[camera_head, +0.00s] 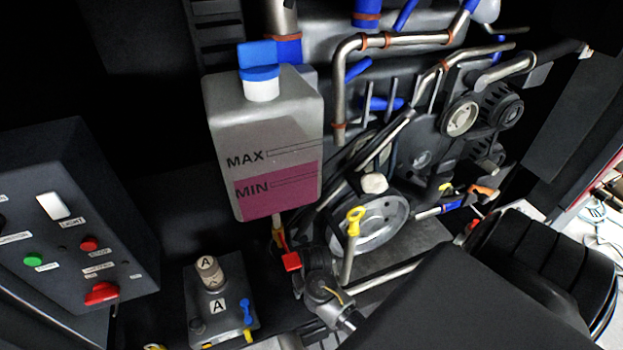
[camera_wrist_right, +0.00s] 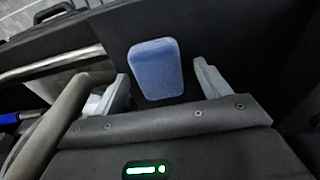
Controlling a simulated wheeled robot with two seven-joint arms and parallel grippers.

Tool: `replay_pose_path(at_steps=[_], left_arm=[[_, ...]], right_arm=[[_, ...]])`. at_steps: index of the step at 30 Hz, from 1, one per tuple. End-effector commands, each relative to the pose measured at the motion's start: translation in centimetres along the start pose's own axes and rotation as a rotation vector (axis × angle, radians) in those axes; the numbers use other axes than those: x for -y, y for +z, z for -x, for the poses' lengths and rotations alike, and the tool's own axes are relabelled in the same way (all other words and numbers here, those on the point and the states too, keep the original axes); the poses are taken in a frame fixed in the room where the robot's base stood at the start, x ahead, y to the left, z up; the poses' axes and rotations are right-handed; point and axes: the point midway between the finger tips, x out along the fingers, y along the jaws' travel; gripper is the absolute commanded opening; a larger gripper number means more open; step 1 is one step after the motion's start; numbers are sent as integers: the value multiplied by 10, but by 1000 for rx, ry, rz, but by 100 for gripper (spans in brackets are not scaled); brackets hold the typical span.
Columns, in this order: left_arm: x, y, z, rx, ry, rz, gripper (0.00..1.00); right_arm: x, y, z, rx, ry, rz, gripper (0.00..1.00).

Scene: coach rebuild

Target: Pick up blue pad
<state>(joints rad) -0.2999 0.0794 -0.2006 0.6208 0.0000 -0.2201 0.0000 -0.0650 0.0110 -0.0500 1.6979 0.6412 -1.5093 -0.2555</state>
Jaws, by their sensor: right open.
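The blue pad (camera_wrist_right: 156,62) is a small rounded block in the right wrist view, against a dark surface. My right gripper (camera_wrist_right: 160,75) is open, with one pale finger on each side of the pad in the picture. Gaps show between the pad and both fingers. I cannot tell how far the pad lies beyond the fingertips. I cannot make out the pad or the right gripper in the head view, where a large dark shape covers the lower right. My left gripper is not in view.
The head view shows a fluid tank (camera_head: 262,140) with a blue cap, engine pipes and pulleys (camera_head: 461,118) behind. A control box (camera_head: 70,215) with buttons stands at left. A small box marked A (camera_head: 205,325) sits at bottom. A metal bar (camera_wrist_right: 50,65) runs left of the gripper.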

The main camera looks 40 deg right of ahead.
Motion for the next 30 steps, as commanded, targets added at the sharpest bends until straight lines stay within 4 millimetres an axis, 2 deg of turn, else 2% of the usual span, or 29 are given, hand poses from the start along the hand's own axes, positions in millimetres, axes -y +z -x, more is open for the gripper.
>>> replay_pose_path(at_steps=[5, 6, 15, 17, 25, 30], left_arm=[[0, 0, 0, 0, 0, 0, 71], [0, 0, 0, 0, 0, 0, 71], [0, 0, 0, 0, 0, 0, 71], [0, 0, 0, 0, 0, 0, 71], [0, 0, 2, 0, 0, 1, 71], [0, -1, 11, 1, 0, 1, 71]], right_arm=[[0, 0, 0, -1, 1, 0, 76], [0, 0, 0, -1, 1, 0, 73], [0, 0, 0, -1, 1, 0, 34], [0, 0, 0, -1, 1, 0, 27], [0, -1, 2, -1, 1, 0, 27], [0, -2, 10, -2, 0, 2, 27]])
